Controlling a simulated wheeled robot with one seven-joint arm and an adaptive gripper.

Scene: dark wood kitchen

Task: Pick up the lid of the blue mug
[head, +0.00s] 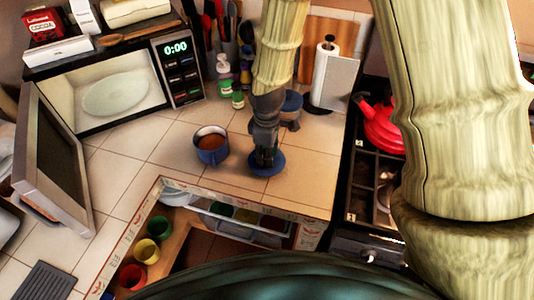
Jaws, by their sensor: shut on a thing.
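The blue mug (212,157) stands upright and uncovered on the tiled counter, left of my gripper. Brown contents show inside it. The round blue lid (276,168) is just right of the mug, apart from it. My gripper (265,158) points down over the lid and is shut on it near its middle. The fingers hide part of the lid. I cannot tell whether the lid touches the counter or is slightly above it.
A blue bowl-like object (292,103) stands close behind my gripper. Green-and-white bottles (237,98) and a paper towel holder (325,75) are farther back. An open microwave (100,95) is left, a red kettle (380,122) right. Tiles left of the mug are clear.

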